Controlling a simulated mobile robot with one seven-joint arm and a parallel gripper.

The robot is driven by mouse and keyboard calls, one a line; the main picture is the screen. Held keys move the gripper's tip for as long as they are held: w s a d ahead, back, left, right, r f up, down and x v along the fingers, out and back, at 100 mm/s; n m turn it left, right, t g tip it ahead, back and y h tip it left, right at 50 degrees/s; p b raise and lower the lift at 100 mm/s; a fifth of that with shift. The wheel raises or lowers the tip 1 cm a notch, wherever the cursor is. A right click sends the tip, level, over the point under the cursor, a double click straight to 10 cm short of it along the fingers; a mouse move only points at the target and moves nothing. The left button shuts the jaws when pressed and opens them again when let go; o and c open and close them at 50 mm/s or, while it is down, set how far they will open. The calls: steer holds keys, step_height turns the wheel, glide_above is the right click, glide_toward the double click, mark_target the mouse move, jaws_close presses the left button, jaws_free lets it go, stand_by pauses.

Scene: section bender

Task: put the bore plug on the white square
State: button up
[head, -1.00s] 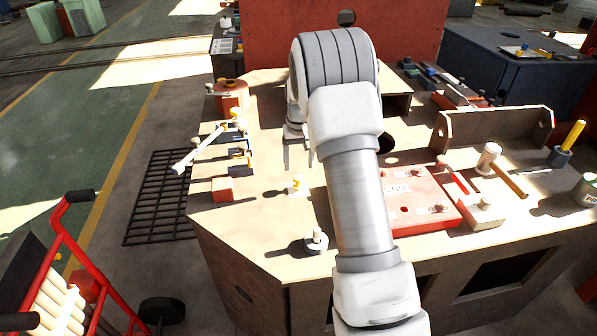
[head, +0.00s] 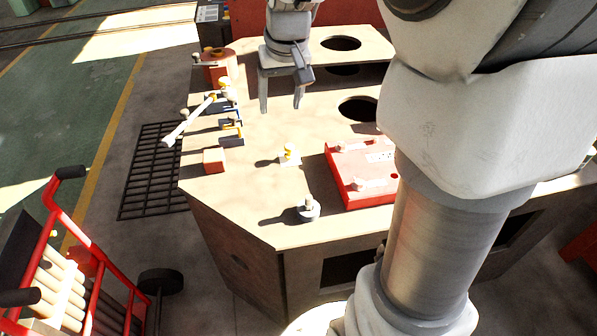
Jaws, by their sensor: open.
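My gripper (head: 281,107) is open and empty, pointing down above the beige bench top, with its two fingers apart. A round grey-white piece with an upright knob (head: 308,209), which looks like the bore plug, stands near the bench's front edge, below and right of my gripper in the head view. A small yellow-topped piece with a pale base (head: 290,155) stands between them. I cannot make out a white square for certain. A small white patch with dark dots (head: 380,156) lies on the red plate (head: 350,188). My arm hides the bench's right part.
The beige bench top (head: 230,195) has two dark round holes, one right of my gripper (head: 358,108) and one farther back (head: 341,44). A red block (head: 214,160) and several tools line the left edge. A red cart (head: 90,270) stands on the floor at left.

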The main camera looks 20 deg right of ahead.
steer(key=s+a+t, duration=0.1)
steer(key=s+a, duration=0.1)
steer(key=s, duration=0.8)
steer(key=s+a+r+n+t, duration=0.1)
steer(key=s+a, duration=0.2)
steer(key=s, duration=0.8)
steer(key=shift+s+a+r, duration=0.1)
steer(key=shift+s+r, duration=0.05)
step_height(320, 180, up, 10)
steer(key=p, duration=0.9)
steer(key=shift+p, duration=0.4)
